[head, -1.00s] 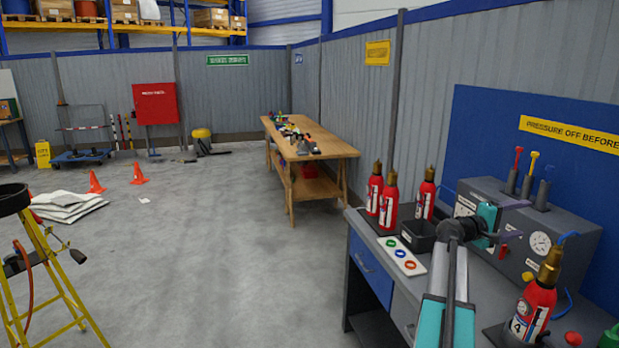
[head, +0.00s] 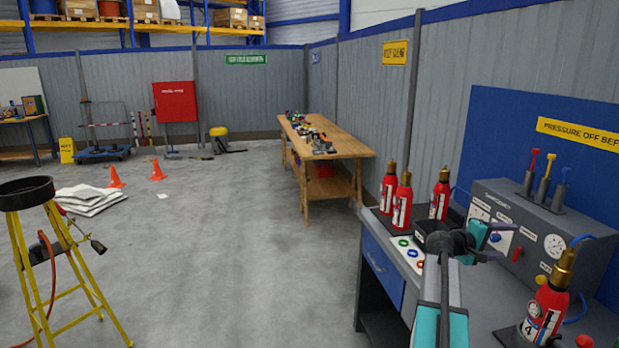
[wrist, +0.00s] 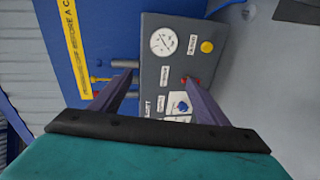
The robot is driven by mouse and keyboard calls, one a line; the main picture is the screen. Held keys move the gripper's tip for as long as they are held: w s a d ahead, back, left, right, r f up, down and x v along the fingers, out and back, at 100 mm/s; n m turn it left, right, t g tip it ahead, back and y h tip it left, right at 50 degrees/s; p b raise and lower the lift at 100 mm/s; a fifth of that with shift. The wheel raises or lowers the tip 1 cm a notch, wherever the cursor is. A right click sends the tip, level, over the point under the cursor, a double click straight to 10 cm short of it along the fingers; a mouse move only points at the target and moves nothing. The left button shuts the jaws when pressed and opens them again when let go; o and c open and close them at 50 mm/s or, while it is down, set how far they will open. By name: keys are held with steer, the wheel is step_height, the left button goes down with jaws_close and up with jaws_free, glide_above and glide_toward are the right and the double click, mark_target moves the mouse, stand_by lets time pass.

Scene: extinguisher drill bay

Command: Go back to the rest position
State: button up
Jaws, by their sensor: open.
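My gripper (wrist: 150,97) is open and empty in the wrist view, its two purple fingers spread apart. Beyond them is the front of the grey test panel (wrist: 172,65), with a gauge, a yellow button and a red knob. I cannot tell the exact gap between the fingers and the panel.
Several red extinguishers (head: 402,205) stand at the bench's far end. Another extinguisher, marked 4 (head: 545,305), stands at the near right. A wooden table (head: 340,143) is further back. A yellow stand (head: 50,245) is at the left. The middle floor (head: 220,240) is clear.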

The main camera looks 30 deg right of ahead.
steer(key=w+a+f+t+y, duration=0.1)
steer(key=w+a+f+y, duration=0.3)
steer(key=a+f, duration=0.6)
steer(key=w+a+f+n+t+y, duration=0.1)
steer(key=w+a+f+t, duration=0.1)
steer(key=w+a+f, duration=0.75)
steer(key=w+a+f+t+y, duration=0.1)
steer(key=w+a+f+y, duration=0.35)
steer(key=a, duration=0.85)
steer(key=s+a+f+n+y, duration=0.1)
steer(key=s+a+f+y, duration=0.15)
steer(key=a+f, duration=0.75)
steer(key=s+a+f+g+y, duration=0.1)
steer(key=s+a+f+y, duration=0.15)
steer(key=a, duration=1.45)
steer(key=s+a+f+n+y, duration=0.15)
steer(key=s+a+f, duration=0.35)
steer(key=a, duration=0.9)
steer(key=s+f+g+b, duration=0.2)
steer(key=s+f+b, duration=0.4)
steer(key=s+f, duration=0.6)
steer(key=s+f+g+b, duration=0.3)
steer(key=s+f+b, duration=0.4)
steer(key=f, duration=1.2)
steer(key=s+d, duration=0.1)
steer(key=s, duration=0.3)
steer(key=shift+s+m+g, duration=0.3)
steer(key=shift+s+m, duration=0.05)
